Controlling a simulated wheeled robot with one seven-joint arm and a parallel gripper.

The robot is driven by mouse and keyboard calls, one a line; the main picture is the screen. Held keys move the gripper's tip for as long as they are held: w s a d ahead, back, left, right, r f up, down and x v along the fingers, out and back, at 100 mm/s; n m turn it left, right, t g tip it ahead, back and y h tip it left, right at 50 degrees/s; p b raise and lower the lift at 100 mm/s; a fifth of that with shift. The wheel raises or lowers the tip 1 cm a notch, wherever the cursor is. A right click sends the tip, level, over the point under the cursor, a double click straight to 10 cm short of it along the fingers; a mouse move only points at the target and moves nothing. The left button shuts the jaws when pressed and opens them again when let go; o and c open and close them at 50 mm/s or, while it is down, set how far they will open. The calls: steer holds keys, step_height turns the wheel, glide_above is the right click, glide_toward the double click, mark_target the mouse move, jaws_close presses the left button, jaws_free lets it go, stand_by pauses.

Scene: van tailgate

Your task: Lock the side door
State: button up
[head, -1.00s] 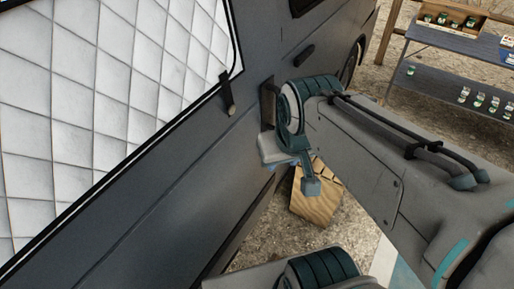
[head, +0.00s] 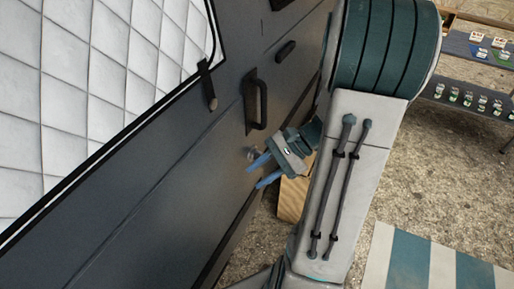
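The van's dark grey side door (head: 130,215) fills the left of the view and looks closed. A black upright pull handle (head: 257,103) is on it. Below the handle is a small silvery round fitting (head: 252,154), perhaps the lock; its details are too small to tell. My gripper (head: 256,178) is just below and right of this fitting, its two blue fingers apart and pointing at the door. Nothing shows between them. The upper finger's tip is very near the fitting; I cannot tell whether they touch.
A quilted white window panel (head: 110,80) with a small latch (head: 209,88) is above. A wooden box (head: 293,198) stands on the gravel behind my gripper. A shelf table with small jars (head: 470,98) is at right. A striped mat (head: 425,265) lies lower right.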

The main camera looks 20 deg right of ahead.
steer(key=w+d+f+m+t+y+b, duration=0.2)
steer(key=d+f+m+t+y, duration=0.1)
steer(key=d+f+m+t, duration=0.4)
steer(key=m+t+h+b, duration=0.2)
steer(key=m+t, duration=0.3)
steer(key=m, duration=0.1)
glide_toward(258, 156)
steer(key=p+x, duration=0.2)
steer(key=x, duration=0.5)
steer(key=shift+w+t+h, duration=0.3)
steer(key=shift+d, duration=0.15)
steer(key=shift+c, duration=0.3)
jaws_close()
steer(key=shift+m, duration=0.3)
